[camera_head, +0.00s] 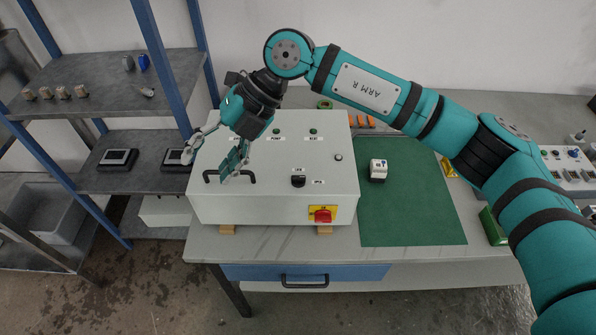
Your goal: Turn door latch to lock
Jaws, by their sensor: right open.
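A white cabinet (275,206) lies on the workbench with its door facing up. A small black latch knob (298,181) sits on the door, right of centre, between two small labels too small to read surely. My right gripper (210,162) is open over the left edge of the cabinet, fingers pointing down. One finger is near the handle, and I cannot tell whether it touches. The gripper is empty and well left of the latch knob. My left gripper is out of view.
A red rotary switch (322,215) on a yellow plate is on the cabinet's front. A green mat (410,215) with a small white device (378,170) lies to the right. Blue-framed shelves (120,75) stand close on the left. My right arm spans the bench's right side.

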